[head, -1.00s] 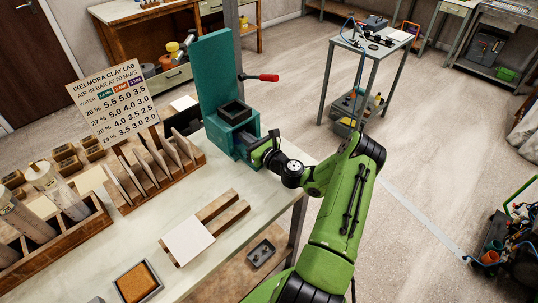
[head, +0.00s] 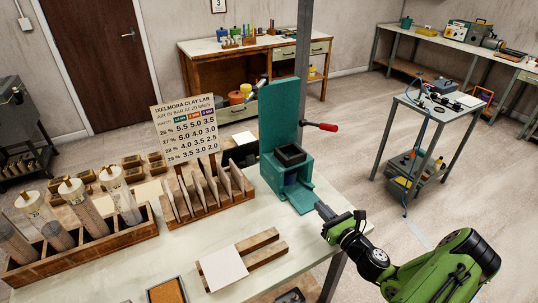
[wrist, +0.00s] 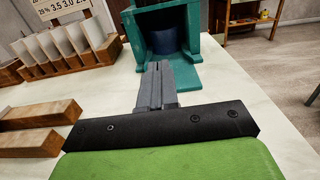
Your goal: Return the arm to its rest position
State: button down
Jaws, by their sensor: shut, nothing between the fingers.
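My gripper (head: 322,209) is at the end of my green arm, over the right end of the pale workbench (head: 345,222). In the wrist view my gripper (wrist: 157,68) shows its two grey fingers together with nothing between them. It points at the front opening of the teal press (head: 285,110), just short of it and apart from it. In the wrist view the teal press (wrist: 192,22) has a dark blue round thing (wrist: 164,40) inside its opening.
Left of the press stand a wooden rack (head: 208,192) of upright plates, a sign (head: 187,127) and a wooden holder (head: 85,247) of clear tubes. Wooden bars with a white tile (head: 223,267) lie in front.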

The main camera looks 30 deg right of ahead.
jog(key=a+r+n+g+y, duration=0.1)
jog(key=a+n+g+y, duration=0.1)
jog(key=a+n, duration=0.2)
jog(key=w+a+r+n+g+y, duration=0.1)
jog(key=a+n+y, duration=0.1)
jog(key=a+n, duration=0.2)
jog(key=w+a+r+n+g+y, duration=0.1)
jog(key=a+n+g+y, duration=0.1)
jog(key=a+n, duration=0.2)
jog(key=shift+w+a+r+n+g+y, duration=0.1)
jog(key=shift+w+a+n+g+y, duration=0.1)
jog(key=shift+a+n+g+y, duration=0.15)
jog(key=s+a+r+n+g+h, duration=0.1)
jog(key=s+a+r+n+g, duration=0.25)
jog(key=a+n, duration=0.3)
jog(key=s+a+r+n+g+h, duration=0.2)
jog(key=s+a+n+g, duration=0.25)
jog(key=n, duration=0.25)
jog(key=s+r+n+h, duration=0.2)
jog(key=s+r+n, duration=0.2)
jog(key=s, duration=0.3)
jog(key=s+a+r+n+t+h, duration=0.1)
jog(key=s+r+n+h, duration=0.1)
jog(key=s+r+n, duration=0.3)
jog(key=s+r, duration=0.1)
jog(key=s, duration=0.2)
jog(key=shift+a, duration=0.3)
